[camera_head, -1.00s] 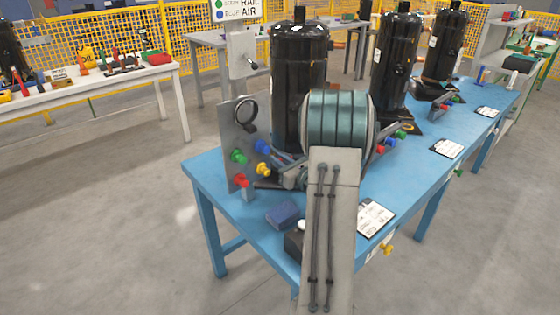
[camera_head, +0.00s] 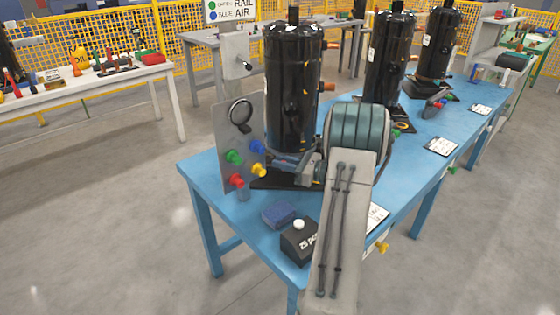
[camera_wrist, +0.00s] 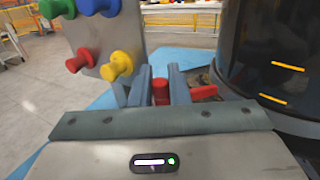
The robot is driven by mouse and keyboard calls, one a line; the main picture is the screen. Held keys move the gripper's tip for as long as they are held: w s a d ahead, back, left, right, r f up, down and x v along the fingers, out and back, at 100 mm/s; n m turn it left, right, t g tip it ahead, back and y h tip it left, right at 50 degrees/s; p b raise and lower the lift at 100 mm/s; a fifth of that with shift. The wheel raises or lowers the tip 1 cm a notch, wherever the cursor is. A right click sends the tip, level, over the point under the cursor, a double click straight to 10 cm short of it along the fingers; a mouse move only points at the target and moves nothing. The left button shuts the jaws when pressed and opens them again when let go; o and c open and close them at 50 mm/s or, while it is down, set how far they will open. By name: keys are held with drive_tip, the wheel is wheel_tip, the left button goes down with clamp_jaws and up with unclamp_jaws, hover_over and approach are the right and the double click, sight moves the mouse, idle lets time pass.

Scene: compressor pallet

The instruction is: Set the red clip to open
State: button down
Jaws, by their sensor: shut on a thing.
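In the wrist view my gripper (camera_wrist: 161,88) has its two grey-blue fingers on either side of a red piece (camera_wrist: 160,93), which I take to be the red clip. The gripper is shut on it. Another red part (camera_wrist: 205,92) shows just right of the right finger; whether it belongs to the same clip I cannot tell. In the head view my gripper (camera_head: 277,163) is low at the foot of the nearest black compressor (camera_head: 293,90). The clip is hidden there, so its open or closed position cannot be read.
Left of my gripper stands a grey panel (camera_head: 226,127) with green, blue, red and yellow knobs. The blue table (camera_head: 205,172) also carries a dark blue block (camera_head: 278,214), a black box with a white knob (camera_head: 298,240), and white cards. More compressors stand farther back.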

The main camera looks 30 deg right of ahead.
drive_tip(key=shift+s+d+n+g+y, duration=0.15)
drive_tip(key=shift+d+n+g+y, duration=0.05)
drive_tip(key=shift+n+g+y, duration=0.25)
drive_tip(key=shift+y, duration=0.25)
drive_tip(key=c, duration=1.7)
unclamp_jaws()
drive_tip(key=p+v, duration=0.1)
drive_tip(key=v, duration=1.3)
drive_tip(key=shift+r, duration=0.15)
